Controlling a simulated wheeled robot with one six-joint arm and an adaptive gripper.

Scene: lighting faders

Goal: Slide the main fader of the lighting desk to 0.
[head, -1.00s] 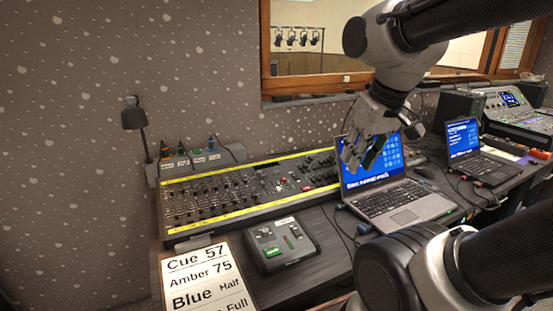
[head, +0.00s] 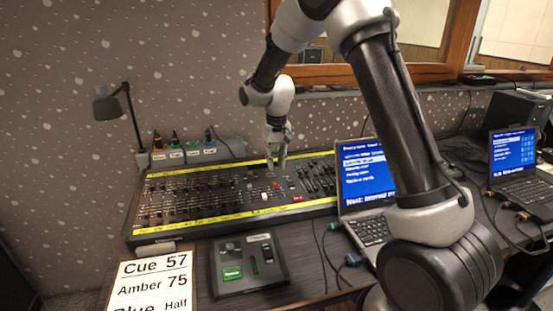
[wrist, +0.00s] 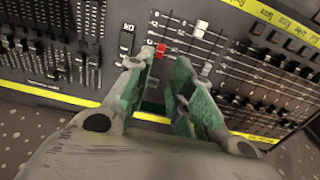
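The lighting desk (head: 215,205) is a long black console with yellow strips and many faders. In the wrist view, a red fader cap (wrist: 160,49) sits just beyond my fingertips, roughly in line with the gap. I cannot read which one is the main fader. In the head view, a white cap (head: 264,196) shows on the desk. My gripper (wrist: 167,58), with green fingers, is open and empty above the desk. It shows in the head view (head: 278,163) over the desk's far edge.
A small control box (head: 250,284) and a printed card (head: 150,278) lie in front of the desk. A laptop (head: 362,165) stands right of it, and a lamp (head: 108,107) and labelled box (head: 188,155) stand behind. Cables run beside the laptop.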

